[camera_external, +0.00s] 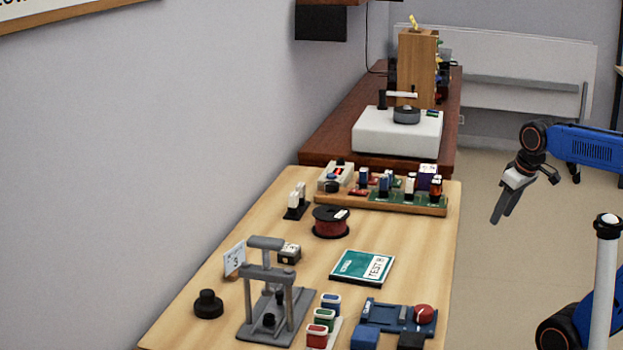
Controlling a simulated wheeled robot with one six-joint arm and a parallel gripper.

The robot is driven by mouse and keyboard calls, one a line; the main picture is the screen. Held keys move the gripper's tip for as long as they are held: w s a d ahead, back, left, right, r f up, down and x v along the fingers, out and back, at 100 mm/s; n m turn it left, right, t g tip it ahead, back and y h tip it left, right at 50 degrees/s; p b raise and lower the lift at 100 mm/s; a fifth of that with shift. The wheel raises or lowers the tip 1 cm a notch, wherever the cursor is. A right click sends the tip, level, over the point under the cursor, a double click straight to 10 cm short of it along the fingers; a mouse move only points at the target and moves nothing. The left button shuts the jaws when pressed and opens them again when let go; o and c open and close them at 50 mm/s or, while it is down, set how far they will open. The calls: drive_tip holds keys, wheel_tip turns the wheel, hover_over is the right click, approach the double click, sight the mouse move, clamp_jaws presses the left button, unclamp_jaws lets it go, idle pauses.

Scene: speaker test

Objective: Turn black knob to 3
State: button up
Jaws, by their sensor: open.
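My gripper (502,208) hangs at the right, beyond the table's right edge and above the floor. It is open and empty, with its fingers pointing down and touching nothing. A black, round, stepped piece like a knob (208,304) sits at the near left of the wooden table, far from my gripper. A card with a 3 (235,260) stands behind it, beside a grey frame. A dark round part (406,116) is on the white box at the back. I cannot tell which dark round part is the task's black knob, and no dial marks are readable.
The light wooden table (215,265) carries a grey frame (270,290), a red spool (331,222), a green booklet (362,267), a board with parts (405,202) and a blue fixture (400,318). A white post (606,265) stands at right. Floor between table and arm is clear.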

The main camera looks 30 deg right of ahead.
drive_tip(key=w+a+r+n+g, duration=0.1)
drive_tip(key=w+a+r+n, duration=0.25)
drive_tip(key=w+r, duration=0.8)
wheel_tip(320, 180, up, 6)
drive_tip(key=n+g, duration=0.3)
drive_tip(key=n, duration=0.7)
hover_over(332, 183)
wheel_tip(332, 183, down, 17)
drive_tip(key=shift+f, duration=0.15)
drive_tip(key=c, duration=0.8)
